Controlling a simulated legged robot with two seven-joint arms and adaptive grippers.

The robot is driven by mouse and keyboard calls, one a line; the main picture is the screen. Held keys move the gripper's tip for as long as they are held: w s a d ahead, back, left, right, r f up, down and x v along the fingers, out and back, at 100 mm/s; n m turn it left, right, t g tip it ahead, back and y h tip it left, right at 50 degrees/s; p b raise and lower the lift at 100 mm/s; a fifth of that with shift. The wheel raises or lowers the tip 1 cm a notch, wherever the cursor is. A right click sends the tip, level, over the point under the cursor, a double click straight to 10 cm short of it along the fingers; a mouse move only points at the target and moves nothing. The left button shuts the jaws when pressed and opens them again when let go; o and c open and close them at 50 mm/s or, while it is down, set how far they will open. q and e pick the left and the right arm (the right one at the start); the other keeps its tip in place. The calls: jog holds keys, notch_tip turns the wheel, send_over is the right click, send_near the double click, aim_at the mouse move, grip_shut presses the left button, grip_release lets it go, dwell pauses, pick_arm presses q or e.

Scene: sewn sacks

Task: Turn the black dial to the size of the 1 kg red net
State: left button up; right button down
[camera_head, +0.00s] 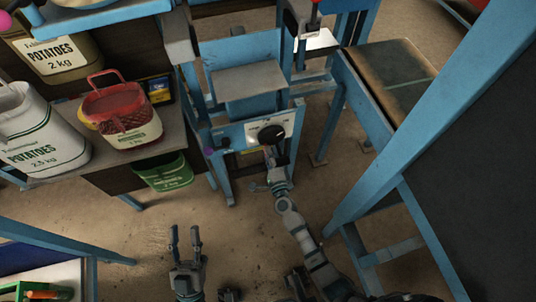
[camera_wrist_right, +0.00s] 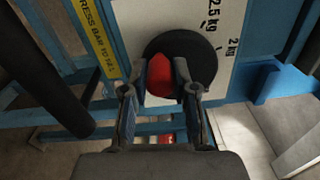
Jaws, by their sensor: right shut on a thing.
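The black dial (camera_head: 271,134) sits on a white scale plate on the blue machine. In the right wrist view the dial (camera_wrist_right: 198,50) has a red part (camera_wrist_right: 161,76) between my fingers, and "2.5 kg" and "2 kg" marks show at its upper right; no 1 kg mark is readable. My right gripper (camera_wrist_right: 159,72) is shut on the dial; in the head view it (camera_head: 274,153) is just below the dial's face. The 1 kg red net (camera_head: 124,120), with a cream label and red handle, stands on the left shelf. My left gripper (camera_head: 184,232) is open and empty above the floor.
A white 2.5 kg potato sack (camera_head: 38,135), a brown 2 kg sack (camera_head: 62,58) and a green sack (camera_head: 165,172) are around the left shelf. A black bar (camera_wrist_right: 48,75) runs left of the dial. Blue frame posts (camera_head: 400,120) stand right of my right arm.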

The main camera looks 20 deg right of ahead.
jog(key=c, duration=0.9)
grip_release()
jog(key=shift+s, duration=0.1)
jog(key=s, duration=1.1)
jog(key=shift+s+d+f, duration=0.2)
jog(key=shift+s+f, duration=0.05)
jog(key=shift+s, duration=0.15)
